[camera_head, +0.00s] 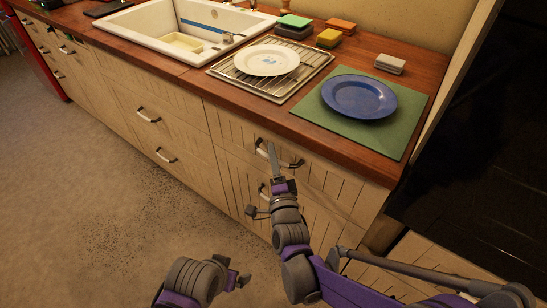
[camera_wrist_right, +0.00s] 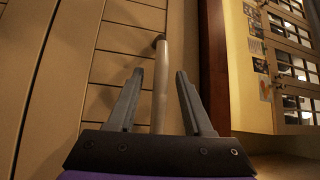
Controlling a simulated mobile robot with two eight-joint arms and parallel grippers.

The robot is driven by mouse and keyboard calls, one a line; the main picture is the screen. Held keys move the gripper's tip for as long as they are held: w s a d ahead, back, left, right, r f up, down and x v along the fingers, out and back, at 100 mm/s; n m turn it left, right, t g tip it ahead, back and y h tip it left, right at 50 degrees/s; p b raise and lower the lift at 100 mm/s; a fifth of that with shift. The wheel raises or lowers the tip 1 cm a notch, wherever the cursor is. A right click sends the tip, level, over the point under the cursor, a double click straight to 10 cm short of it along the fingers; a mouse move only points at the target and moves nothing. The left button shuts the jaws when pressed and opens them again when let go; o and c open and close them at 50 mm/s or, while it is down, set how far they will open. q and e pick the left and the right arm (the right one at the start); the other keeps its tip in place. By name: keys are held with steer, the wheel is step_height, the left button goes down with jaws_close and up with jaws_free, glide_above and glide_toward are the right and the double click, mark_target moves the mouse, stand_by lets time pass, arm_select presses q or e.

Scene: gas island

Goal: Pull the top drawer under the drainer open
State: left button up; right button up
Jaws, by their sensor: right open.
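The top drawer (camera_head: 322,181) under the drainer (camera_head: 295,85) has a pale slatted front and looks shut, flush with the cabinet. Its metal bar handle (camera_head: 291,161) is partly hidden behind my right gripper (camera_head: 271,155). In the right wrist view my right gripper (camera_wrist_right: 155,75) is open, and the handle bar (camera_wrist_right: 162,75) lies between its two fingers, with gaps on both sides. The fingers point at the drawer front.
A white plate (camera_head: 267,61) lies on the drainer. A blue plate (camera_head: 359,97) lies on a green mat (camera_head: 404,137) to the right. A white sink (camera_head: 190,27) is at the left. A lower handle (camera_head: 262,190) is below my right gripper. The floor (camera_head: 110,170) at left is clear.

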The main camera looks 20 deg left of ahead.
jaws_close()
stand_by(1.4)
